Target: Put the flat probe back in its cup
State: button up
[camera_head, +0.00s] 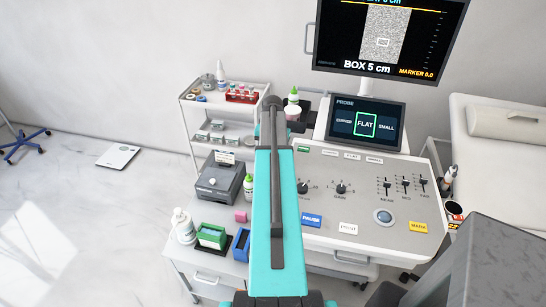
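I cannot make out the flat probe for certain. A small pale and dark object (448,180), perhaps a probe, is at the right edge of the ultrasound console (330,232). A dark round cup-like holder (454,209) sits just below it; I cannot tell whose cup it is. The small screen (365,124) shows FLAT framed in green between two other probe names. My teal arm stands up the middle of the view and covers part of the console's left side. My gripper cannot be made out, so what it holds does not show.
A white trolley (222,150) with bottles and tubes stands at the back left. A grey box device (220,182), a white bottle (183,226) and green and blue boxes sit left of my arm. A couch (500,160) is at right. A large grey block (485,265) fills the lower right corner.

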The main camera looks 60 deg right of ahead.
jog(key=shift+s+a+f, duration=0.25)
jog(key=shift+a+f, duration=0.05)
jog(key=shift+f, duration=0.4)
jog(key=o, duration=0.9)
jog(key=shift+c, duration=0.2)
jog(key=shift+o, duration=0.3)
jog(key=shift+r, duration=0.15)
jog(key=shift+o, duration=0.5)
jog(key=shift+d+r, duration=0.1)
jog(key=shift+r, duration=0.1)
notch_tip(320, 180, up, 14)
jog(key=b, duration=0.3)
jog(key=shift+w+r, duration=0.15)
jog(key=shift+r, duration=0.1)
jog(key=shift+d, duration=0.1)
